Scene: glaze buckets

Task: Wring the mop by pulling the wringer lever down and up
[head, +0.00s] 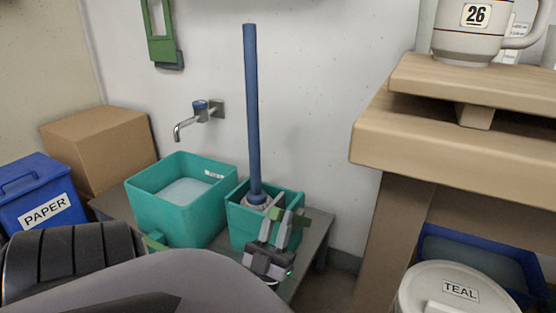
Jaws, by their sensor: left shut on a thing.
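The mop (252,115) stands almost upright with its blue handle, and its pale head sits in the teal wringer bucket (236,222). The bucket stands on a low grey bench beside a larger teal basin. My left gripper (286,226) is at the front right of the wringer bucket. It is shut on a green bar, the wringer lever (299,218), and its fingers hide part of it. The lower end of the mop head and the inside of the wringer are mostly hidden. My right gripper is not in view.
The teal basin (146,203) holds pale liquid below a wall tap (193,118). A cardboard box (95,150) and a blue PAPER bin (33,190) are at the left. A wooden table (455,148) and a TEAL-labelled tub (425,280) are at the right.

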